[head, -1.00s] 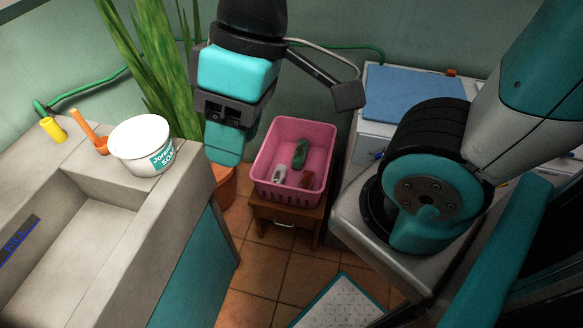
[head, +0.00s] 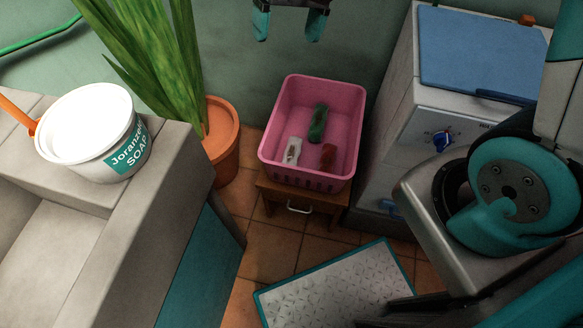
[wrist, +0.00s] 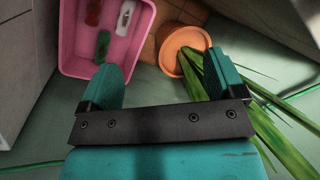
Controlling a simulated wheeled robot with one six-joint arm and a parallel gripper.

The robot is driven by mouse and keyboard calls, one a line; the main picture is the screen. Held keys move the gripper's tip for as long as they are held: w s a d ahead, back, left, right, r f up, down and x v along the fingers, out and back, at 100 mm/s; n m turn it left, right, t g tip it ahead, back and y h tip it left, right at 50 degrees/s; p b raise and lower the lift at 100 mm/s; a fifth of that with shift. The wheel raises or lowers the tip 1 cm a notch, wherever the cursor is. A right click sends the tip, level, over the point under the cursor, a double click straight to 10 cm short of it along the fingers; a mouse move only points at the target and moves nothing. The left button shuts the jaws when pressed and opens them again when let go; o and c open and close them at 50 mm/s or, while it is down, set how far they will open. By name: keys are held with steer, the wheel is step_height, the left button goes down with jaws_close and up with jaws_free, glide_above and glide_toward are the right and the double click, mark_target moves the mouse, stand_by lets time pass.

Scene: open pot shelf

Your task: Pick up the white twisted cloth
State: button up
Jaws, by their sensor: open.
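The white twisted cloth (head: 292,151) lies in the pink basket (head: 272,115), toward its front left in the head view. It also shows at the top of the wrist view (wrist: 125,18). A green cloth (head: 318,122) and a red-brown cloth (head: 327,157) lie beside it in the same basket. My gripper (head: 288,32) is at the top of the head view, above and behind the basket. In the wrist view its two teal fingers (wrist: 163,78) are spread wide with nothing between them. It is apart from the white cloth.
The basket stands on a small wooden stool (head: 300,200). A plant in an orange pot (head: 225,140) is left of it, its leaves near one finger in the wrist view. A white machine with a blue top (head: 480,55) stands right. A soap tub (head: 95,140) sits on the sink.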

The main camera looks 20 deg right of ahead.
steer(key=w+d+f+m+g+b, duration=0.1)
steer(key=w+d+f+m+b, duration=0.2)
steer(key=f, duration=0.5)
steer(key=w+f+b, duration=0.2)
steer(key=w+f, duration=0.2)
steer(key=f, duration=0.5)
steer(key=m+g+b, duration=0.1)
steer(key=m+b, duration=0.3)
steer(key=b, duration=0.2)
glide_toward(291, 152)
steer(key=shift+m, duration=0.3)
steer(key=b+x, duration=0.1)
steer(key=x, duration=0.3)
steer(key=b+x, duration=0.1)
steer(key=x, duration=0.1)
steer(key=shift+w+d+f+b, duration=0.15)
steer(key=shift+d+f+b, duration=0.1)
steer(key=shift+b, duration=0.1)
steer(key=shift+b+x, duration=0.85)
steer(key=shift+x, duration=2.1)
steer(key=shift+a+r, duration=0.15)
steer(key=c, duration=1.1)
